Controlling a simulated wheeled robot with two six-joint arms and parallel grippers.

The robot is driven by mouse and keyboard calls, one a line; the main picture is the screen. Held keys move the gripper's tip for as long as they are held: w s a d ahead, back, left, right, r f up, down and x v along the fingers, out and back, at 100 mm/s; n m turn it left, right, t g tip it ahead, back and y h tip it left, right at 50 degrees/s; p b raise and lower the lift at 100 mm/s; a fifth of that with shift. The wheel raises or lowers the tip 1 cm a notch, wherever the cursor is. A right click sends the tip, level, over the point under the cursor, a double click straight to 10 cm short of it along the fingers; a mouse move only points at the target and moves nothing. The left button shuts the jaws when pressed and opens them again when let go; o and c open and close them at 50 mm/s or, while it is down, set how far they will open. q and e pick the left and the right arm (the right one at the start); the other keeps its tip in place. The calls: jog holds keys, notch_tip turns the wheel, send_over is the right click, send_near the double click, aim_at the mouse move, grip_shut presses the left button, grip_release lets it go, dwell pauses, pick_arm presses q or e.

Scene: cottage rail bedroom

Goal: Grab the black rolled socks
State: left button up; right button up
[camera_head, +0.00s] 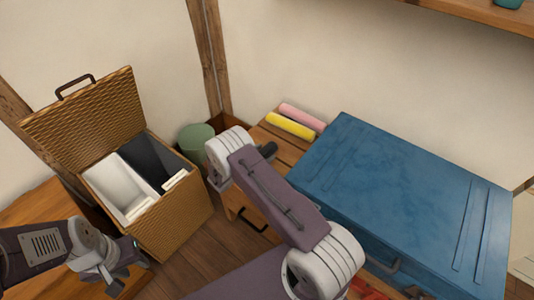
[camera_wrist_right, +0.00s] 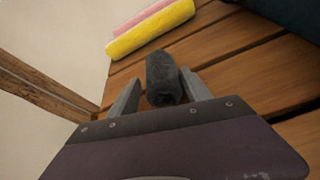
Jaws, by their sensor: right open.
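The black rolled socks (camera_wrist_right: 163,80) lie on a slatted wooden top in the right wrist view. In the head view their dark end (camera_head: 268,150) shows just beside my right wrist. My right gripper (camera_wrist_right: 160,77) is open, with one finger on each side of the near part of the socks. I cannot tell whether either finger touches them. In the head view the right arm hides its fingers. My left gripper (camera_head: 118,284) is at the lower left in the head view, away from the socks; its jaw opening is unclear.
A yellow roll (camera_head: 290,125) and a pink roll (camera_head: 302,116) lie behind the socks on the wooden top (camera_head: 275,142). A blue suitcase (camera_head: 400,190) stands to the right. An open wicker hamper (camera_head: 180,218) and a green bin (camera_head: 195,137) stand to the left.

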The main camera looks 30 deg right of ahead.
aim_at(264, 150)
jog(key=c, duration=1)
notch_tip(264, 150, up, 10)
jog(key=p, duration=0.3)
jog(key=shift+p, duration=0.35)
